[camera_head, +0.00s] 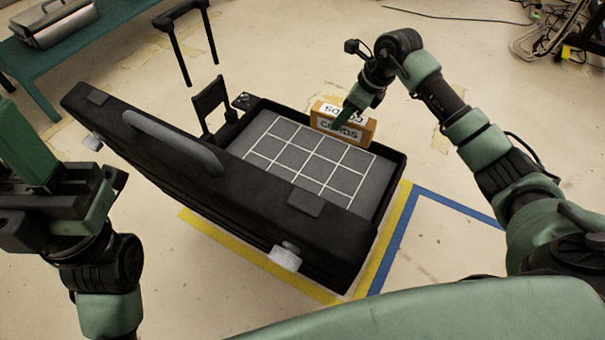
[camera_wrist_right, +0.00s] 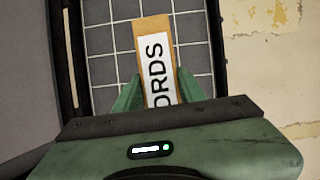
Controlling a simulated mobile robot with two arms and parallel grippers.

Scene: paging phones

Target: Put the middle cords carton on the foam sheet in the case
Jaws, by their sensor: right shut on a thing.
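A brown cords carton (camera_head: 358,131) with white "CORDS" labels is at the far right end of the open black case (camera_head: 395,190). My right gripper (camera_head: 347,112) is shut on it, with the carton between the green fingers in the right wrist view (camera_wrist_right: 155,75). The carton is over the grey foam sheet (camera_head: 300,158), which is marked with a white grid; I cannot tell whether it touches the foam. My left gripper (camera_head: 30,150) is at the left edge, away from the case; its fingers do not show clearly.
The case's raised lid (camera_head: 170,165) stands along the near left side. A telescopic handle (camera_head: 180,50) sticks up behind the case. Yellow and blue tape (camera_head: 400,230) marks the floor. A teal bench (camera_head: 75,50) with a metal case (camera_head: 52,22) is at the back left.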

